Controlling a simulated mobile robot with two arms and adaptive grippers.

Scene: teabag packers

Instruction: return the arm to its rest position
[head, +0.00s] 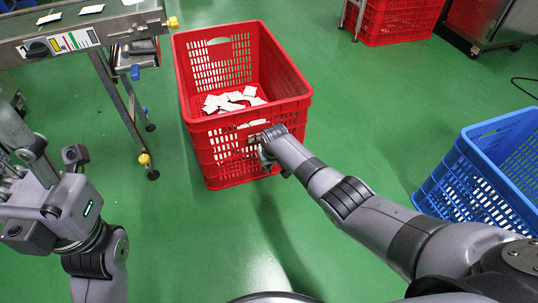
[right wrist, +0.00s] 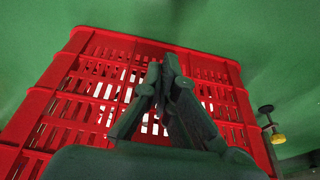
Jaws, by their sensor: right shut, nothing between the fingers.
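My right arm reaches in from the right in the head view, and its gripper (head: 266,160) is at the near side wall of the red crate (head: 290,108), partly hidden by the arm. In the right wrist view its fingers (right wrist: 163,70) are shut together and empty, in front of the slatted wall of the red crate (right wrist: 75,62). I cannot tell whether they touch it. White teabag packets (head: 232,100) lie on the crate's floor. My left gripper (head: 12,168) is at the left edge of the head view, partly cut off, and its finger state is unclear.
A conveyor (head: 82,30) with white packets stands at the upper left on metal legs. A blue crate (head: 480,185) stands at the right, beside my right arm. Another red crate (head: 395,22) is at the back. The green floor (head: 370,105) between the crates is clear.

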